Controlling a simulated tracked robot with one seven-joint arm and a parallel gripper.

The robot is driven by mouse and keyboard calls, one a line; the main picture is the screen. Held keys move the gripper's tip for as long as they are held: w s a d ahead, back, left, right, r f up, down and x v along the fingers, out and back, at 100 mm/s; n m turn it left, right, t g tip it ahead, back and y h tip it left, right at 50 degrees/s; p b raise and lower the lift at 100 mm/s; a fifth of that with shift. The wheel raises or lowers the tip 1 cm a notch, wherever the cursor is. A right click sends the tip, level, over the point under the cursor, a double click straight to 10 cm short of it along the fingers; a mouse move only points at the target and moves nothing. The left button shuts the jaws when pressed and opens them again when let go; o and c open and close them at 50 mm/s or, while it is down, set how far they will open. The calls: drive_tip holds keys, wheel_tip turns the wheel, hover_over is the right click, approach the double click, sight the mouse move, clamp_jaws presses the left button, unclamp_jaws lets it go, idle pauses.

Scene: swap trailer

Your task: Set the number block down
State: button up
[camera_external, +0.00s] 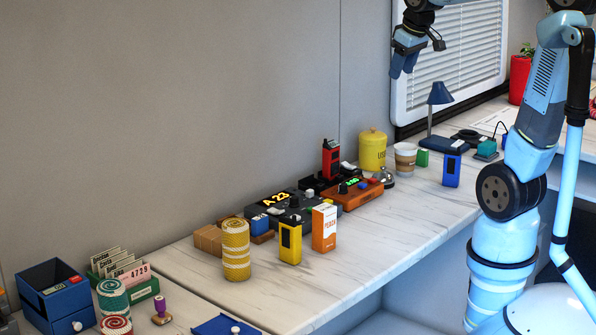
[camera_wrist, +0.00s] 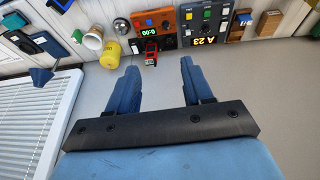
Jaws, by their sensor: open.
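My gripper (camera_external: 405,62) is high in front of the wall and window blind, well above the counter. In the wrist view its two blue fingers (camera_wrist: 158,68) are spread apart with nothing between them. A small blue block with a pale mark (camera_external: 260,222) sits by brown blocks on the counter; it may be the number block, but its mark is too small to read. It also seems to show in the wrist view (camera_wrist: 244,18). It is far from my gripper. A dark device showing "A 23" (camera_external: 293,211) stands right beside it.
The marble counter (camera_external: 330,278) holds a yellow patterned cylinder (camera_external: 236,250), yellow handset (camera_external: 290,240), orange carton (camera_external: 324,228), orange device (camera_external: 352,197), red handset (camera_external: 330,158), yellow tin (camera_external: 372,151) and blue lamp (camera_external: 439,93). A blue drawer box (camera_external: 52,290) is at left. Front counter has bare room.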

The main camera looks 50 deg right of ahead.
drive_tip(key=s+a+f, duration=0.1)
drive_tip(key=s+a, duration=0.2)
drive_tip(key=s, duration=0.3)
drive_tip(key=s+a+f+t, duration=0.1)
drive_tip(key=s+a, duration=0.3)
drive_tip(key=s, duration=0.3)
drive_tip(key=shift+s+y, duration=0.2)
drive_tip(key=shift+y, duration=0.2)
